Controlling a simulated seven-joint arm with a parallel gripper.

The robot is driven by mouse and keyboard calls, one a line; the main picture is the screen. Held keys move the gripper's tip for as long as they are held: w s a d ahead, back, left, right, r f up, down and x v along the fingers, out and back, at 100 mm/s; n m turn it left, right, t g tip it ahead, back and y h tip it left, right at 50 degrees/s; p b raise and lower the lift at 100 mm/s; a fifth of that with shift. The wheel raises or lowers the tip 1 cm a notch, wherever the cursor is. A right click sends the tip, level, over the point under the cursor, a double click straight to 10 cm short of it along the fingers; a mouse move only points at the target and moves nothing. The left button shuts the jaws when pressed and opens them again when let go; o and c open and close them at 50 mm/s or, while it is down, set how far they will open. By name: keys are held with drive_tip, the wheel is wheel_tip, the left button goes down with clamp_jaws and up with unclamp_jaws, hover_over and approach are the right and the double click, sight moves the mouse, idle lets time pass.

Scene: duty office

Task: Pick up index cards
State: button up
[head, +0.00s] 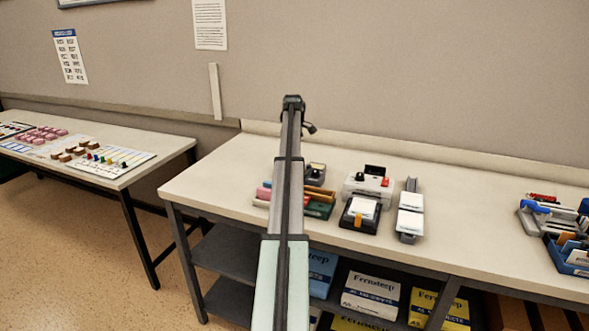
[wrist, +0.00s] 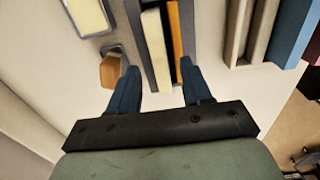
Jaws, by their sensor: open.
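My gripper (wrist: 160,74) is open in the wrist view, its two blue fingers apart. Between and just beyond the fingertips is a dark grey holder with a cream-white block (wrist: 158,50), which may be index cards, and an orange strip (wrist: 174,32) beside it. I cannot tell whether the fingers touch it. In the head view, white cards lie in a black holder with an orange tab (head: 362,209), and more white cards lie on a long grey holder (head: 411,216). My arm crosses the table there, and my fingers cannot be made out.
In the wrist view, a wooden block (wrist: 110,71) sits left of the fingers, and several long bars (wrist: 262,35) lie right. In the head view, a white device (head: 369,187) stands behind the black holder. The tabletop (head: 470,215) is clear towards the right-hand trays (head: 553,222).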

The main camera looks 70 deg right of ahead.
drive_tip(key=shift+f, duration=0.85)
drive_tip(key=shift+c, duration=0.4)
clamp_jaws()
